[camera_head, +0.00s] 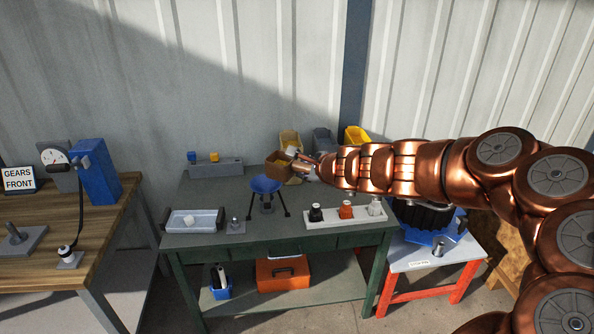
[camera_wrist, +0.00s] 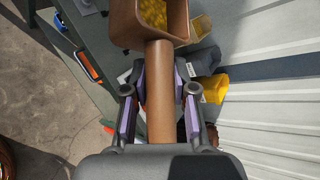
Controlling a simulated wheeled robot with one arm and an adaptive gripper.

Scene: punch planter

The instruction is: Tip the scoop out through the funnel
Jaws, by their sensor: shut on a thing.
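My gripper (camera_head: 305,166) is shut on the brown handle of the scoop (camera_head: 278,163), which also shows in the wrist view (camera_wrist: 122,24). In the wrist view the handle runs between the purple-padded fingers (camera_wrist: 160,92). The scoop's box-shaped bowl holds a yellow, grainy load. The blue funnel (camera_head: 266,184) stands on a dark stand on the green workbench. In the head view the scoop appears just above and right of the funnel, with no touch visible; its exact height is unclear. I cannot make out the funnel in the wrist view.
Yellow (camera_head: 356,136) and grey (camera_head: 322,141) bins stand behind the scoop, by the wall. A white rack (camera_head: 340,219) of small bottles lies at the bench's front right. A shallow tray (camera_head: 172,222) sits front left. A grey block (camera_head: 215,169) stands at the back left.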

